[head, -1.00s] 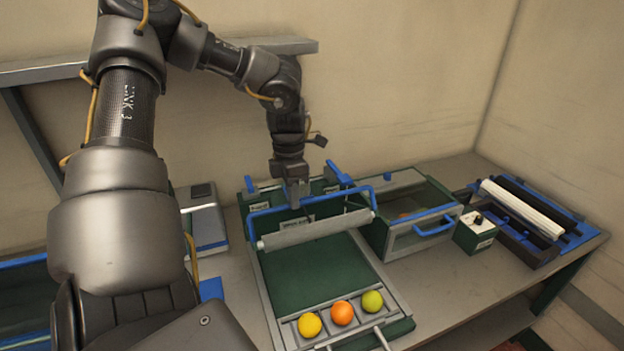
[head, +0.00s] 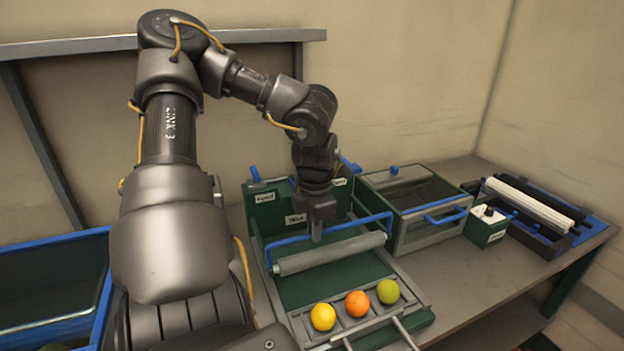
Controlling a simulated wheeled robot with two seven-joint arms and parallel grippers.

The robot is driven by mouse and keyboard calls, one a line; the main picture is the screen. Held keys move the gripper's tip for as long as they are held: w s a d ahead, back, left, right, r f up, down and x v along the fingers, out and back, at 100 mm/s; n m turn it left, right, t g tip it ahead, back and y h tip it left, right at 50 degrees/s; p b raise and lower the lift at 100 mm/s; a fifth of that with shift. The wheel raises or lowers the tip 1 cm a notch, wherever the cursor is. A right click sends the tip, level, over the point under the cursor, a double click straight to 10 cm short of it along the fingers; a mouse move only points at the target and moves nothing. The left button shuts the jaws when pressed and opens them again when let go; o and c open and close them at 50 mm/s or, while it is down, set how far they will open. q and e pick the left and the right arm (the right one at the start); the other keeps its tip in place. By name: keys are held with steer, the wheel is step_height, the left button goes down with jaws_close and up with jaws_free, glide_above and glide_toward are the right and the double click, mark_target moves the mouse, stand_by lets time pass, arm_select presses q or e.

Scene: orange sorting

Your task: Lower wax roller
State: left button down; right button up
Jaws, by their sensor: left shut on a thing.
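The wax roller is a pale grey cylinder (head: 332,252) under a blue bar handle (head: 285,242), lying across the green bed of the machine (head: 312,285). My left gripper (head: 317,236) points down and is shut on the blue handle near its middle. The roller is close above or on the bed; I cannot tell which. A yellow fruit (head: 323,317), an orange (head: 357,303) and a green fruit (head: 388,291) sit in the grey slots at the bed's front. My right gripper is not in view.
A glass-fronted box (head: 415,205) with a blue handle stands right of the machine. Beyond it are a small green control box (head: 486,226) and a tray with white and black rollers (head: 535,205). A blue-rimmed bin (head: 50,285) stands at left.

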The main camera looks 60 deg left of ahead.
arm_select(q)
steer(key=shift+s+d+f, duration=0.25)
steer(key=shift+d+f, duration=0.2)
steer(key=c, duration=1.8)
jaws_free()
steer(key=shift+o, duration=1.2)
steer(key=shift+w+d+r, duration=0.1)
steer(key=shift+d, duration=0.15)
steer(key=shift+o, duration=0.5)
steer(key=shift+w+d+r, duration=0.1)
steer(key=shift+d+r, duration=0.15)
steer(key=shift+d, duration=0.2)
steer(key=shift+a, duration=0.4)
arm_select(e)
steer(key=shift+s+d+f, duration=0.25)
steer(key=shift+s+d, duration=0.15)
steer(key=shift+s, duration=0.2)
